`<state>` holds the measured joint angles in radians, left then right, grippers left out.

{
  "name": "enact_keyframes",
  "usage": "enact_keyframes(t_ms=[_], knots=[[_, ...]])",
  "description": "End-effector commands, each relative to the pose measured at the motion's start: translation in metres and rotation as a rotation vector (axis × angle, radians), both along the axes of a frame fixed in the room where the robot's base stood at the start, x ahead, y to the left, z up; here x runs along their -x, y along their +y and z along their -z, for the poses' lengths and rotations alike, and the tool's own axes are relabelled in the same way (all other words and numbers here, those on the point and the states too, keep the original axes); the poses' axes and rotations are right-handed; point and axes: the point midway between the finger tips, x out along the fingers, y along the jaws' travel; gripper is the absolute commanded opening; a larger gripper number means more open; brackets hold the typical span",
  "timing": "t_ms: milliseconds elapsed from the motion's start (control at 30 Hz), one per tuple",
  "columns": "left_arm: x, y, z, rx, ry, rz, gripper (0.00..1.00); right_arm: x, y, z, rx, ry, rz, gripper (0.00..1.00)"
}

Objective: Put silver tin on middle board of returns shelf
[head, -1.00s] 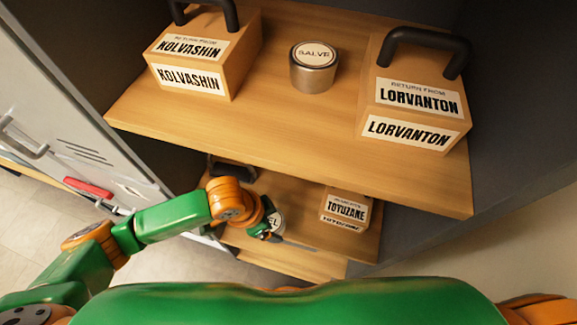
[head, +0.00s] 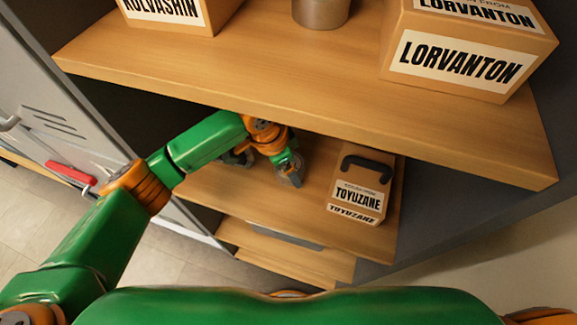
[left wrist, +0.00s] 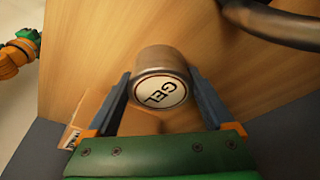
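The silver tin (left wrist: 160,78), with a round white lid marked GEL, shows in the left wrist view between the two fingers of my left gripper (left wrist: 161,75). The fingertips lie against both its sides. In the head view my left gripper (head: 291,172) is over the middle board (head: 215,190) of the returns shelf, under the front edge of the top board (head: 300,95). The tin is not clear there. I cannot tell whether its base touches the board. My right gripper is not in view in the head picture.
The TOYUZANE box (head: 358,192), with a black handle, stands right of my left gripper. A handled box (left wrist: 285,20) lies on its other side. KOLVASHIN (head: 175,15) and LORVANTON (head: 460,55) boxes and another tin (head: 321,12) stand on the top board. A lower board (head: 285,255) shows below.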

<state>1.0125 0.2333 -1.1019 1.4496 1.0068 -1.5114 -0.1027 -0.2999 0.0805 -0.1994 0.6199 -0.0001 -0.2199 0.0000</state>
Motion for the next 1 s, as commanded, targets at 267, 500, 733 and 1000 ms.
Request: enact_keyframes(t_ms=[267, 500, 733, 1000], knots=[[0.0, 0.0, 0.0, 0.0, 0.0, 0.0, 1.0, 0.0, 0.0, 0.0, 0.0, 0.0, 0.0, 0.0], [0.0, 0.001, -0.005, 0.002, -0.001, 0.0, 1.0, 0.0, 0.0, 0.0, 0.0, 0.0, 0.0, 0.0], [0.005, 0.012, -0.049, 0.001, -0.004, 0.0, 1.0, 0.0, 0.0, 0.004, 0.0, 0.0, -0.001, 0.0], [0.039, 0.084, -0.046, -0.002, 0.001, -0.006, 1.0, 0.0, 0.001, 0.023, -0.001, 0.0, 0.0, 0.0]])
